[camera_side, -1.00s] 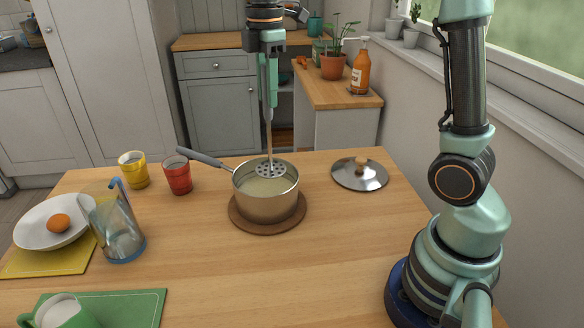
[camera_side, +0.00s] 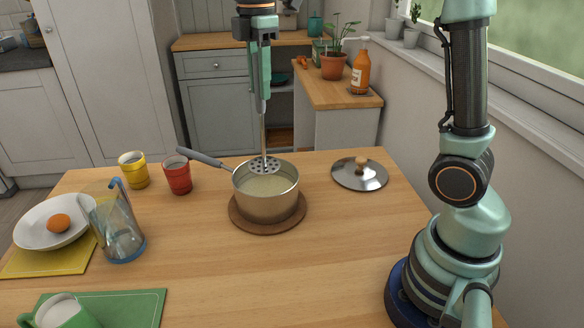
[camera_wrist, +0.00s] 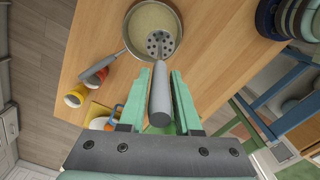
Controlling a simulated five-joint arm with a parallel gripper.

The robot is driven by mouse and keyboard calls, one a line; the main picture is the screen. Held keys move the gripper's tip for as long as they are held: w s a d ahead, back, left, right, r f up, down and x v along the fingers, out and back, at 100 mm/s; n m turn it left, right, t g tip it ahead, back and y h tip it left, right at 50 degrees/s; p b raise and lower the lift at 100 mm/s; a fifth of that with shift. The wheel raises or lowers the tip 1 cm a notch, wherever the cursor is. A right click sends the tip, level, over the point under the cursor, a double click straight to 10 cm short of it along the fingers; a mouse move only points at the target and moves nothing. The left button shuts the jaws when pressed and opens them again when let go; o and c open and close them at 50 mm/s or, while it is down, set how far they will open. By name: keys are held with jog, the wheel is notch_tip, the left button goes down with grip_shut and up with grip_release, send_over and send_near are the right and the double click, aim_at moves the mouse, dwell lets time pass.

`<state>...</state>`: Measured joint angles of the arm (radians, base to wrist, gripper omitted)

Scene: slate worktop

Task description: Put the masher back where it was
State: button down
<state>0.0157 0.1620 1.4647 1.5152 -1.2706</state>
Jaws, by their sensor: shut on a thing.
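The masher (camera_side: 264,163) hangs upright from my gripper (camera_side: 262,100), its round perforated head at the mouth of the steel pot (camera_side: 270,205), over the pale contents. In the wrist view my gripper (camera_wrist: 160,85) has its two green fingers on either side of the masher's grey handle (camera_wrist: 160,105). The perforated head (camera_wrist: 160,43) shows in front of the pale contents of the pot (camera_wrist: 127,32). I cannot tell whether the head touches the contents.
The pot stands on a round brown trivet (camera_side: 240,222), its handle (camera_side: 200,157) pointing back left. A lid (camera_side: 360,178) lies to the right. Red (camera_side: 177,175) and yellow (camera_side: 133,170) cups, a clear jug (camera_side: 120,235) and a plate (camera_side: 30,232) stand left. The front middle table is clear.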

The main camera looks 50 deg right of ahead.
jog(key=s+a+r+n, duration=0.25)
jog(key=s+a, duration=0.45)
jog(key=a, duration=0.5)
jog(key=s+a+r+n, duration=0.25)
jog(key=s+a, duration=0.45)
jog(key=a, duration=0.4)
notch_tip(320, 180, down, 19)
jog(key=shift+a+n, duration=0.15)
jog(key=shift+n, duration=0.25)
jog(key=shift+f, duration=0.2)
jog(key=c, duration=0.6)
grip_release()
